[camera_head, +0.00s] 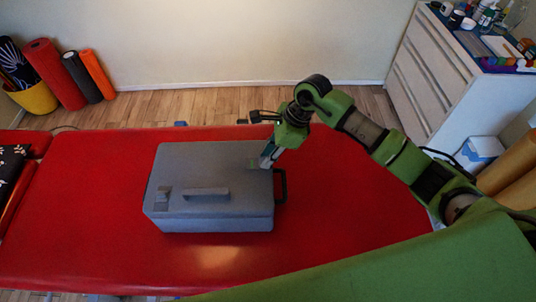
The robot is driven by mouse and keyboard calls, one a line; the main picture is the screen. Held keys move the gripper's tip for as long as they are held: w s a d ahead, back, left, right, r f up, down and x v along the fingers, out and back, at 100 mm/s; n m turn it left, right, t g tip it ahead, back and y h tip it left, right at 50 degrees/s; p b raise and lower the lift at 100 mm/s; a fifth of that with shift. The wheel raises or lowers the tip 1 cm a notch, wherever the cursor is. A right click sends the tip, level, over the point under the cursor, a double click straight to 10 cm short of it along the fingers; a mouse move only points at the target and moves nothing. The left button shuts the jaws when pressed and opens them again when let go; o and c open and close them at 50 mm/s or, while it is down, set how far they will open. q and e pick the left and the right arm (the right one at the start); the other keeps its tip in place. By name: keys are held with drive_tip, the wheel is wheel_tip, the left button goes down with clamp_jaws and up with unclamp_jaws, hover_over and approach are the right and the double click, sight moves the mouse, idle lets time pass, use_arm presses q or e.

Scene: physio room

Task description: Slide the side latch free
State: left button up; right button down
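A grey case (225,165) lies closed on the red treatment table (90,200). A grey bar handle (206,192) sits on its top, with a small grey raised block (162,194) to the left of it. A black U-shaped part (281,186) sticks out from the case's right side. I cannot tell for certain which part is the side latch. My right gripper (265,160) points down at the right rear of the case top, close to the black part. Its fingertips are too small to show whether they are open or touching. My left gripper is out of view.
The table is clear left and right of the case. Rolled mats (54,72) and a yellow bin (36,98) stand on the floor at the back left. A white drawer cabinet (430,80) with bottles and other items on top stands at the back right.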

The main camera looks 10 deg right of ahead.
drive_tip(key=shift+w+a+f+b, duration=0.15)
drive_tip(key=shift+w+a+b, duration=0.05)
drive_tip(key=shift+a+b, duration=0.7)
drive_tip(key=shift+a, duration=0.4)
drive_tip(key=shift+w+a, duration=0.1)
drive_tip(key=shift+a, duration=0.05)
drive_tip(key=c, duration=1.9)
unclamp_jaws()
drive_tip(key=shift+o, duration=0.3)
drive_tip(key=shift+r, duration=0.2)
